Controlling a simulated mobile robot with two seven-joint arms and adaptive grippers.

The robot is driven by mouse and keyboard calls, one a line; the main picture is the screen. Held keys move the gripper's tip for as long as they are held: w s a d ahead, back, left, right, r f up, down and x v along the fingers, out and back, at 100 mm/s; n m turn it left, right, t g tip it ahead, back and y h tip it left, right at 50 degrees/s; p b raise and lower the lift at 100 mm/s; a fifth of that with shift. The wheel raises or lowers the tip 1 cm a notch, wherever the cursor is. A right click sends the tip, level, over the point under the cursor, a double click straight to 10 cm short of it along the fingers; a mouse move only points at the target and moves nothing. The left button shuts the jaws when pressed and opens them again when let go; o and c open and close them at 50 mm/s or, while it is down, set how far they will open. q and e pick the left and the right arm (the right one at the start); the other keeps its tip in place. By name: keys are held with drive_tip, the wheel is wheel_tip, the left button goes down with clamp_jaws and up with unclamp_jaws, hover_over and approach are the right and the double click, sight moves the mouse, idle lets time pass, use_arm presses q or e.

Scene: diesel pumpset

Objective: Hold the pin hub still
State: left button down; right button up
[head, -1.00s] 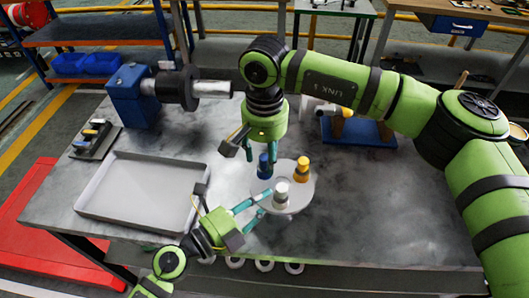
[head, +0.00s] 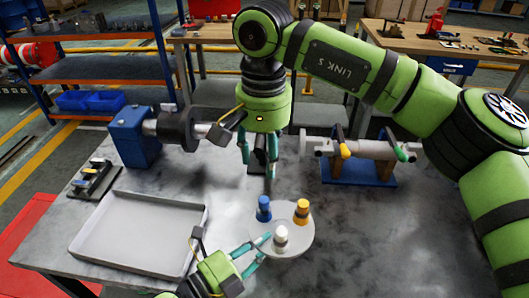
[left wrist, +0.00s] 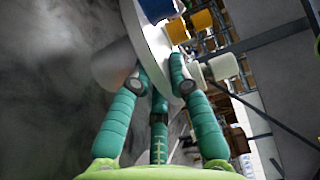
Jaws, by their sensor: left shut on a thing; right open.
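The pin hub is a round pale grey disc (head: 292,248) on the table, with a blue pin (head: 264,208), a yellow pin (head: 302,211) and a white pin (head: 280,237) standing on it. My left gripper (head: 262,243) is shut on the hub's near-left edge, close to the white pin. In the left wrist view the disc (left wrist: 152,45) shows edge-on between the teal fingers, with pins to its right. My right gripper (head: 259,162) is open and empty, pointing down above and behind the blue pin, apart from it.
An empty grey tray (head: 143,268) lies to the left of the hub. Behind it stand a blue machine with a black flange (head: 132,137) and a small rack (head: 95,180). A shaft on a blue stand (head: 358,170) is at the back right. The table right of the hub is clear.

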use_arm(q)
drive_tip(key=c, duration=1.1)
unclamp_jaws()
